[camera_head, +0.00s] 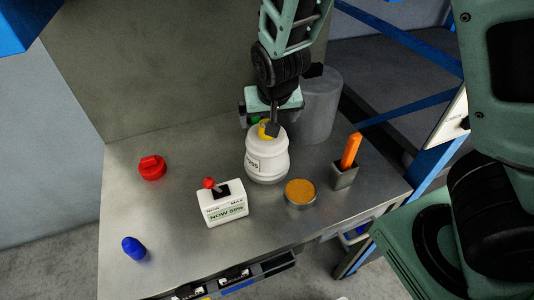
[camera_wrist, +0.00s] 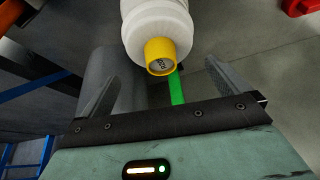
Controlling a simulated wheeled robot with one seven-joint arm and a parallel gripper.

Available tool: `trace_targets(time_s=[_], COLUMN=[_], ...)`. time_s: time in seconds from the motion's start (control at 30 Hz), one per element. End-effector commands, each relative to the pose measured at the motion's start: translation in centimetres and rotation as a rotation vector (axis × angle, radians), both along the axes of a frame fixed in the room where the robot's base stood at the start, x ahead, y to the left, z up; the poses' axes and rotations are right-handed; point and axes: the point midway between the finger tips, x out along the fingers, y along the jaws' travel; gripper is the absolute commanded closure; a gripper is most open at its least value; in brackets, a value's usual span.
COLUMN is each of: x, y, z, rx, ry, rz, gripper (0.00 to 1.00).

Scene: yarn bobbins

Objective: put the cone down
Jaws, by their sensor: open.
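I see no plain yarn cone. A white bottle-shaped thing (camera_head: 266,162) with a yellow cap (camera_head: 264,130) stands upright on the metal table (camera_head: 150,215). In the wrist view its white body (camera_wrist: 158,18) and yellow cap (camera_wrist: 160,56) show beyond my fingers. My gripper (camera_head: 272,128) is right at the cap in the head view, partly hiding it. In the wrist view my gripper (camera_wrist: 165,80) has its fingers spread wide, with nothing clamped between them. A green strip (camera_wrist: 177,88) shows beyond the jaws; I cannot tell what it is.
A grey cylinder (camera_head: 320,105) stands behind and right. A holder (camera_head: 344,176) with an orange item (camera_head: 351,150), a round orange-topped tin (camera_head: 300,192), a white box with a red knob (camera_head: 223,207), a red item (camera_head: 152,168) and a blue item (camera_head: 133,247) are around. The table's left is mostly clear.

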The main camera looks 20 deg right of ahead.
Motion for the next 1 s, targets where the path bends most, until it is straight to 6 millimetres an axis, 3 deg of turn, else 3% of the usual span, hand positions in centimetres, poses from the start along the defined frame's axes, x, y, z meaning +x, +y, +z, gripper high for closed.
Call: trace_targets(time_s=[0.37, 0.7, 1.0], x=[1.1, 2.8, 3.0], y=[-0.3, -0.5, -0.4], z=[-2.2, -5.9, -6.3], rx=[-0.001, -0.001, 0.001], ry=[0.001, 0.002, 0.0], rz=[-0.003, -0.002, -0.001], gripper=[0.0, 0.0, 0.0])
